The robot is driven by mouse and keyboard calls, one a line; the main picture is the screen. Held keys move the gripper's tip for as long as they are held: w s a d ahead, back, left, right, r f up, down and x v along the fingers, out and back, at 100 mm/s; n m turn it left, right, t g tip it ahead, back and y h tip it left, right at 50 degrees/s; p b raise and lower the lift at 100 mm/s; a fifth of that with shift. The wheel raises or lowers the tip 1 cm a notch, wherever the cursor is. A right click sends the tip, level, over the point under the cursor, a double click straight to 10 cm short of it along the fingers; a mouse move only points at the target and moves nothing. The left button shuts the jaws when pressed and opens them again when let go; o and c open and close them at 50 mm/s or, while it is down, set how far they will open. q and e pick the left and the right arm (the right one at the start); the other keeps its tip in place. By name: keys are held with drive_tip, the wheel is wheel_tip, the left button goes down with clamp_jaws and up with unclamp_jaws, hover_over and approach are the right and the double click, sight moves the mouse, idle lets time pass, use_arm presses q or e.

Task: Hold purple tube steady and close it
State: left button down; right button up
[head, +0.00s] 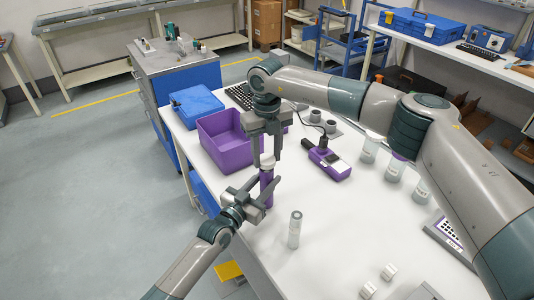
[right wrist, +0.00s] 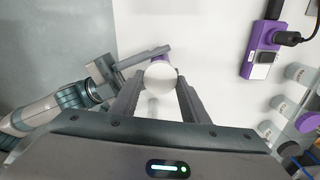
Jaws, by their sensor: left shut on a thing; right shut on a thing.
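The purple tube (head: 266,186) stands upright near the table's front left edge. My left gripper (head: 262,192) is shut around its body from the side. A white cap (head: 267,160) is at the tube's top, and my right gripper (head: 266,155) is shut on it from above. In the right wrist view the round white cap (right wrist: 160,76) sits between the right fingers, with a bit of purple (right wrist: 161,53) behind it and my left gripper (right wrist: 113,72) at the left. I cannot tell whether the cap is seated on the tube.
A purple bin (head: 226,150) stands behind to the left, near a blue case (head: 195,104). A clear tube (head: 295,229) stands in front to the right. A purple device (head: 329,163) with a cable and several white containers (head: 393,170) are farther right.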

drive_tip(key=shift+f, duration=0.15)
drive_tip(key=shift+f, duration=0.75)
drive_tip(key=shift+f, duration=0.55)
idle(0.8)
